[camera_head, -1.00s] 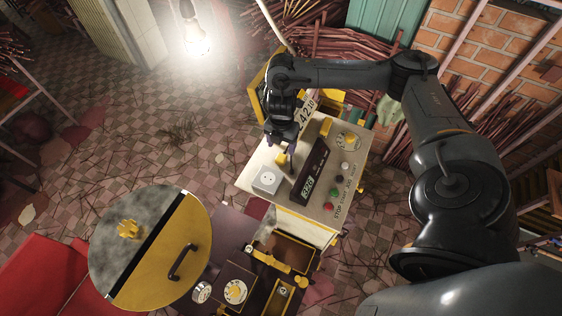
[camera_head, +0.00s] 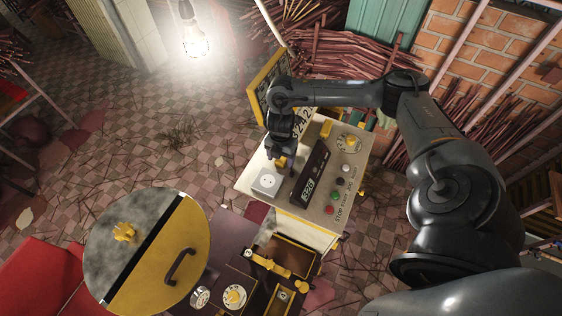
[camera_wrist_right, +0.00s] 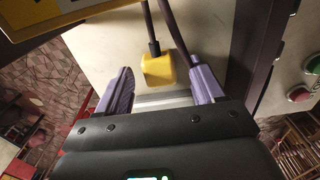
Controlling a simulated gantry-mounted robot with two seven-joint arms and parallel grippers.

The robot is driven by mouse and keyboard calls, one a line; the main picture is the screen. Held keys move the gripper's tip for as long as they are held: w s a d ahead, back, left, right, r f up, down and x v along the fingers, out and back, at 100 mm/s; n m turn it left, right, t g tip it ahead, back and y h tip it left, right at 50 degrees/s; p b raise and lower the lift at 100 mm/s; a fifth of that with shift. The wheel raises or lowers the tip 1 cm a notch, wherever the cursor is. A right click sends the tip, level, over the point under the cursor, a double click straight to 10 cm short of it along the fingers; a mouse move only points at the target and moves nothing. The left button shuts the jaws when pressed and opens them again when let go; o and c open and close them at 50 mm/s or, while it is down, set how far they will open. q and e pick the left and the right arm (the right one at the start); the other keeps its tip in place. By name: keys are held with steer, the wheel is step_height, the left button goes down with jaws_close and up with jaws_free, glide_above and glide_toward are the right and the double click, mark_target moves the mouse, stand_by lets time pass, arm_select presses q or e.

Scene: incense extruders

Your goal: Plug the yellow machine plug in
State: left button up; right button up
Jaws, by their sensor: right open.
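The yellow plug (camera_head: 281,161) lies on the pale top of the machine, just behind the white socket box (camera_head: 266,183). In the right wrist view the plug (camera_wrist_right: 158,70) shows as a yellow block with a dark cord running up from it. My right gripper (camera_head: 281,150) is over the plug, partly hiding it in the head view. Its purple fingers (camera_wrist_right: 161,76) are open, one on each side of the plug, with gaps visible on both sides. The socket is outside the wrist view. My left gripper is in neither view.
A dark bar with a display (camera_head: 311,175) stands right of the socket, close to my right gripper. Coloured buttons (camera_head: 333,197) lie beyond it. A round yellow-and-grey lid (camera_head: 180,240) is at lower left. A yellow-framed board (camera_head: 262,82) rises behind.

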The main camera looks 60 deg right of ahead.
steer(key=shift+f, duration=0.45)
steer(key=c, duration=1.1)
steer(key=shift+r, duration=0.1)
steer(key=shift+r, duration=0.55)
step_height(320, 180, up, 3)
steer(key=shift+f, duration=0.1)
steer(key=s+d+r+b, duration=0.1)
steer(key=s+d+r, duration=0.1)
steer(key=s, duration=0.1)
steer(key=s+d+r+b, duration=0.1)
steer(key=s+d+r, duration=0.1)
steer(key=s, duration=0.1)
steer(key=s+d+r+b, duration=0.1)
steer(key=s+r, duration=0.1)
steer(key=s, duration=0.2)
steer(key=shift+d+r, duration=0.4)
